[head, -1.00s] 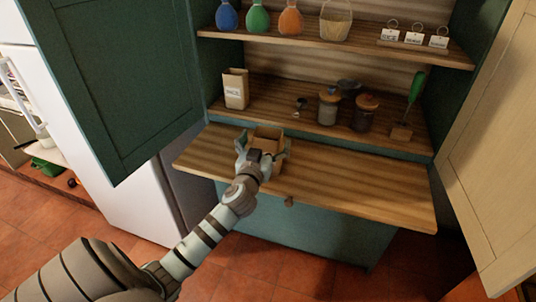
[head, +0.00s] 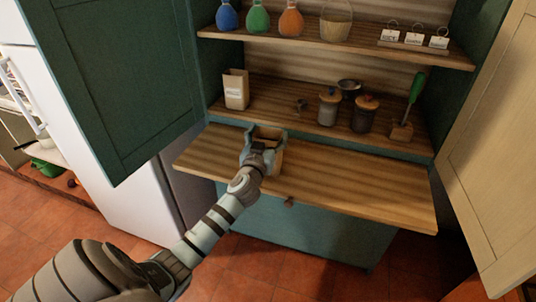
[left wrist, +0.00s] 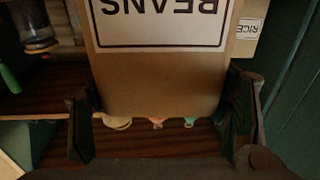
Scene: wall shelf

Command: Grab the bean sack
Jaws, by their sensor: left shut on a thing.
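The bean sack is a brown paper bag (head: 277,157) on the pull-out wooden board, mostly hidden behind my left gripper in the head view. In the left wrist view the bean sack (left wrist: 160,85) fills the middle, with an upside-down "BEANS" label. My left gripper (head: 264,145) is shut on the bean sack. In the left wrist view its two fingers stand at the sack's left and right sides. My right gripper is not in view.
A rice bag (head: 236,90) stands on the lower shelf at left. Jars (head: 328,106), a dark bowl (head: 350,88) and a green-handled tool (head: 415,88) stand at right. Coloured flasks (head: 258,17) are on the upper shelf. Open doors (head: 118,75) flank the cabinet. The board's right part is clear.

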